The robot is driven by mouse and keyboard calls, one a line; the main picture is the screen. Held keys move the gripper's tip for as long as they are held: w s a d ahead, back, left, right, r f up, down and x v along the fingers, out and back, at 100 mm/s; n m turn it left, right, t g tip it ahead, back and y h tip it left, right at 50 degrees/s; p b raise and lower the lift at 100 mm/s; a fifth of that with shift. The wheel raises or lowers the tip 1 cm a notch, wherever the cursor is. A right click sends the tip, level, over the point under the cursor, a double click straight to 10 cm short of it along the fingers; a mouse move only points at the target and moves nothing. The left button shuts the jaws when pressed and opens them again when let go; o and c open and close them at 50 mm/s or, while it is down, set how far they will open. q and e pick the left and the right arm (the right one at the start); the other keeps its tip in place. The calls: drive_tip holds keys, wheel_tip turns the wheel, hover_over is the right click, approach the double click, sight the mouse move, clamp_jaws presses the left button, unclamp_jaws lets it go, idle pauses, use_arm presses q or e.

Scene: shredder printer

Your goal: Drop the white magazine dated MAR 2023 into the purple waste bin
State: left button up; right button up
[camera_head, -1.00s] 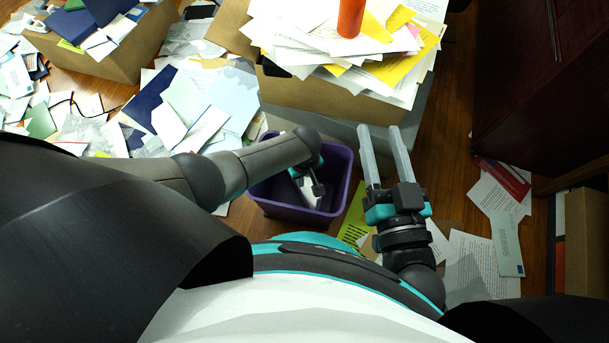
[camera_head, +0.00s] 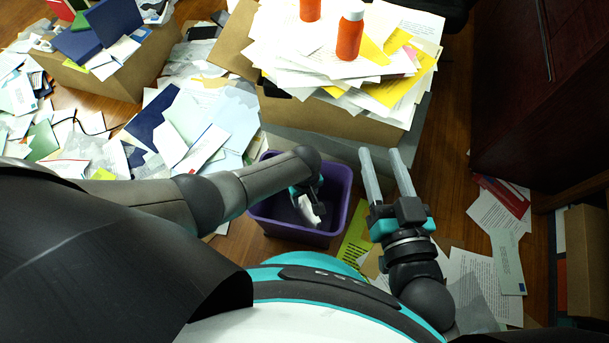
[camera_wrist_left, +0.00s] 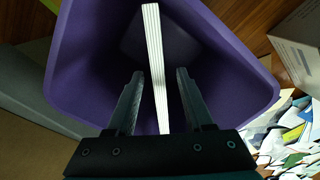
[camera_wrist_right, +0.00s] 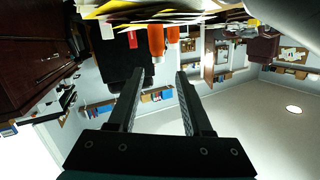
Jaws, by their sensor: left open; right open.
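The purple waste bin (camera_head: 342,205) stands on the floor at the middle of the head view, and its walls (camera_wrist_left: 80,60) fill much of the left wrist view. A white magazine (camera_wrist_left: 155,60) shows edge-on as a thin white strip inside the bin's outline, between the fingers of my left gripper (camera_wrist_left: 153,75). The fingers are open, with a gap on each side of it. In the head view the magazine (camera_head: 308,212) is a small white patch in the bin below my left gripper (camera_head: 308,190). Its date cannot be read. My right gripper (camera_head: 383,155) is open and empty, right of the bin.
A cardboard box (camera_head: 330,112) heaped with papers and orange bottles (camera_head: 350,35) stands behind the bin. Loose papers (camera_head: 190,125) cover the floor at left; more lie at right. A dark cabinet (camera_head: 540,100) stands at right. Some bare wooden floor (camera_head: 455,150) lies between box and cabinet.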

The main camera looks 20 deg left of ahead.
use_arm(q)
drive_tip(key=shift+r+p, duration=0.3)
drive_tip(key=shift+r, duration=0.15)
drive_tip(key=shift+r+p, duration=0.45)
drive_tip(key=shift+r, duration=0.05)
drive_tip(key=shift+r+p, duration=0.4)
drive_tip(key=shift+r, duration=0.15)
drive_tip(key=shift+r+p, duration=0.9)
drive_tip(key=shift+r, duration=0.15)
drive_tip(key=shift+r+p, duration=0.8)
drive_tip(key=shift+r, duration=0.35)
use_arm(e)
drive_tip(key=s+d+f+g+h, duration=0.2)
drive_tip(key=s+d+g+h, duration=0.35)
drive_tip(key=d+g, duration=0.5)
use_arm(q)
wheel_tip(320, 180, up, 7)
drive_tip(key=p, duration=0.6)
use_arm(e)
wheel_tip(320, 180, down, 12)
drive_tip(key=s+g, duration=0.2)
drive_tip(key=shift+s+d, duration=0.15)
drive_tip(key=shift+d, duration=0.1)
